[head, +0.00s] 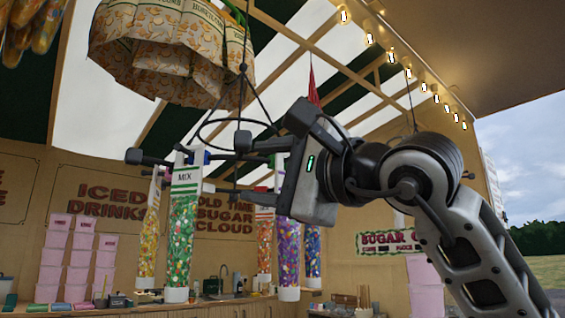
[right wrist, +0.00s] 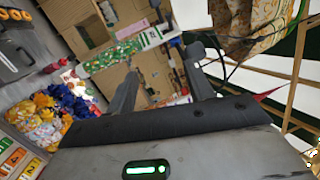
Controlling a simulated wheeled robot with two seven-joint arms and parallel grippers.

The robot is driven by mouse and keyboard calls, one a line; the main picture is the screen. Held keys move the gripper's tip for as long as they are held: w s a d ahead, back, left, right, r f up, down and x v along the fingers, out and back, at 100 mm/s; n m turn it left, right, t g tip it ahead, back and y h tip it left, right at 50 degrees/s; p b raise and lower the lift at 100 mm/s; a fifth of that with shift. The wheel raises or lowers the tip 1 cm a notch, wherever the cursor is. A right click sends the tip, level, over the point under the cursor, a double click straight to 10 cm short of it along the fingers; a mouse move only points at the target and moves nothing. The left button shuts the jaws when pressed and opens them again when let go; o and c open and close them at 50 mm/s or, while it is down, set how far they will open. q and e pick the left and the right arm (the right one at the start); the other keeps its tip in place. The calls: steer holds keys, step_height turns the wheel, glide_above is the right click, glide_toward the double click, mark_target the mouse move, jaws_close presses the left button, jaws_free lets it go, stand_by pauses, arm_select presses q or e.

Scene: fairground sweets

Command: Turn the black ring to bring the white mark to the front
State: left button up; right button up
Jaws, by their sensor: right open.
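The black ring (head: 237,120) hangs from thin black rods in the middle of the head view, with dark knobbed pegs around it. Tubes of sweets hang below it, the nearest a tube labelled MIX (head: 184,225). I cannot pick out a white mark on the ring. My right gripper (head: 270,130) reaches in from the right, beside the ring's right side. Its jaws are open, and I cannot tell whether a finger touches the ring. In the right wrist view the two fingers (right wrist: 162,62) stand apart, with no ring part clearly held between them. My left gripper is not in view.
A patterned canopy-like bundle (head: 175,55) hangs above the ring. Pink tubs (head: 58,250) are stacked at the left, and a counter with a sink (head: 238,284) runs along the back. String lights (head: 369,38) line the upper right.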

mark_target(248, 138)
step_height(248, 138, up, 4)
steer(key=s+d+t+h, duration=0.1)
steer(key=d+t, duration=0.1)
steer(key=shift+h, duration=0.3)
steer(key=p+x, duration=0.4)
steer(key=x, duration=0.1)
steer(key=p+x, duration=0.2)
steer(key=x, duration=0.1)
steer(key=shift+s+r, duration=0.1)
steer(key=shift+r, duration=0.3)
steer(key=shift+w+a, duration=0.3)
steer(key=shift+w, duration=0.2)
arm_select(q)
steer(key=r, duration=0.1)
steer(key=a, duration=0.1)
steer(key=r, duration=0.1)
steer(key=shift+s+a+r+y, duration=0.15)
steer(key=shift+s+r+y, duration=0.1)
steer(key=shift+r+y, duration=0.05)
arm_select(e)
steer(key=shift+w+a, duration=0.15)
